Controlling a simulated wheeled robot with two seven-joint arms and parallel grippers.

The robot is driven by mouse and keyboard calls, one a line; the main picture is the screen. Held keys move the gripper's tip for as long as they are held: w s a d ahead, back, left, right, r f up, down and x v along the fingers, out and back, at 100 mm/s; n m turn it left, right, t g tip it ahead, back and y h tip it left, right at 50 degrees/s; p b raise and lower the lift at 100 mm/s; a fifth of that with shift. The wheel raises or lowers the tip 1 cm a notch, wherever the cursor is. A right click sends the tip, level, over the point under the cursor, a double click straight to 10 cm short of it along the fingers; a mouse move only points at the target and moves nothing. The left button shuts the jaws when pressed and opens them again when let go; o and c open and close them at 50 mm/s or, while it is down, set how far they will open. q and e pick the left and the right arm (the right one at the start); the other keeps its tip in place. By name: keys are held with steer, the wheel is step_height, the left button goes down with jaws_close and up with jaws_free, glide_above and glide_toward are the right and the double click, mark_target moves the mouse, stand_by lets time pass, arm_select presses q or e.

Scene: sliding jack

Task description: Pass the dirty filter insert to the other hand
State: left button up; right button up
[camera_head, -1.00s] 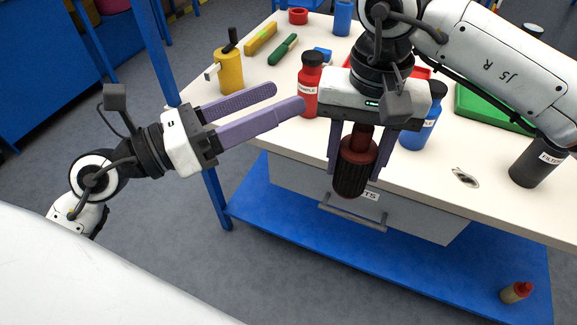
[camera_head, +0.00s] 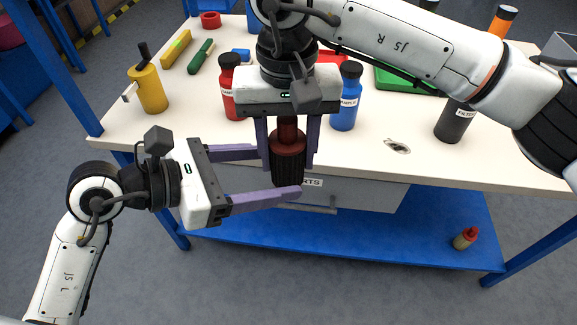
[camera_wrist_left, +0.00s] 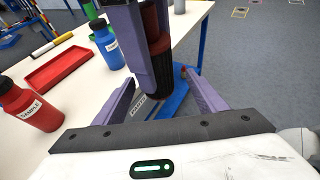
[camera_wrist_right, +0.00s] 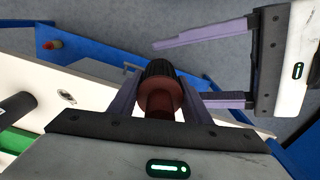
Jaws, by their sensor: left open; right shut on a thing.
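The dirty filter insert (camera_head: 287,158) has a dark ribbed body and a dark red cap and neck. It hangs upright below my right gripper (camera_head: 288,138), which is shut on its red neck. It also shows in the right wrist view (camera_wrist_right: 160,85) and, partly hidden by a purple finger, in the left wrist view (camera_wrist_left: 160,60). My left gripper (camera_head: 280,172) is open, coming from the left. Its two purple fingers lie on either side of the insert, one behind and one in front, with gaps visible in the left wrist view.
The white table (camera_head: 200,150) lies behind, with a drawer (camera_head: 365,195) below its front edge. A red bottle (camera_head: 231,90), a blue bottle (camera_head: 347,95), a black filter container (camera_head: 455,122) and a yellow can (camera_head: 150,90) stand on it. A small bottle (camera_head: 466,238) sits on the blue lower shelf.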

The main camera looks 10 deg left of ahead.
mark_target(292, 170)
arm_select(q)
steer(key=shift+x, duration=2.2)
